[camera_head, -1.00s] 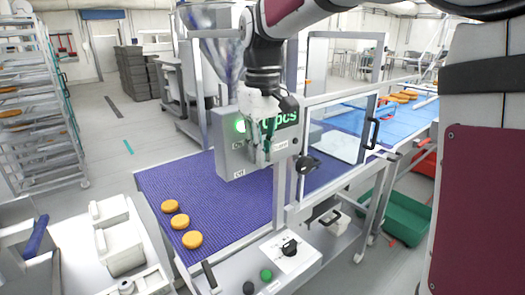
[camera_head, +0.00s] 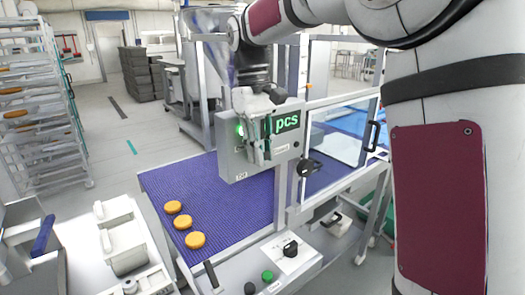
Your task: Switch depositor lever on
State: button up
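The depositor's grey control box (camera_head: 290,147) hangs over the purple belt in the middle of the head view. It has a green "pcs" display (camera_head: 288,121), a glowing green light (camera_head: 240,129) at the left and a small "Off" label (camera_head: 241,177) at the lower left. My gripper (camera_head: 257,158) points down in front of the box's face, left of the display's letters. Its fingers are small and blend with the grey box, so their opening and any contact cannot be told. No lever shows clearly; the gripper covers part of the face.
Three orange rounds (camera_head: 179,222) lie on the purple belt (camera_head: 225,205). A clear guard door (camera_head: 340,135) stands right of the box. A lower panel (camera_head: 285,262) with knobs is in front. A tray rack (camera_head: 35,110) stands at the left. My arm covers the right side.

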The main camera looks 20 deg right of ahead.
jog(key=shift+o, duration=0.5)
notch_tip(320, 180, up, 12)
jog(key=w, duration=0.2)
jog(key=shift+a, duration=0.35)
jog(key=shift+f, duration=0.1)
jog(key=s+f+m+t, duration=0.2)
jog(key=s+t, duration=0.2)
jog(key=s, duration=1)
jog(key=s+f+m+t, duration=0.1)
jog(key=s+f+t, duration=0.2)
jog(key=s+f, duration=0.8)
jog(key=shift+d+m+t+y, duration=0.3)
jog(key=shift+d, duration=0.1)
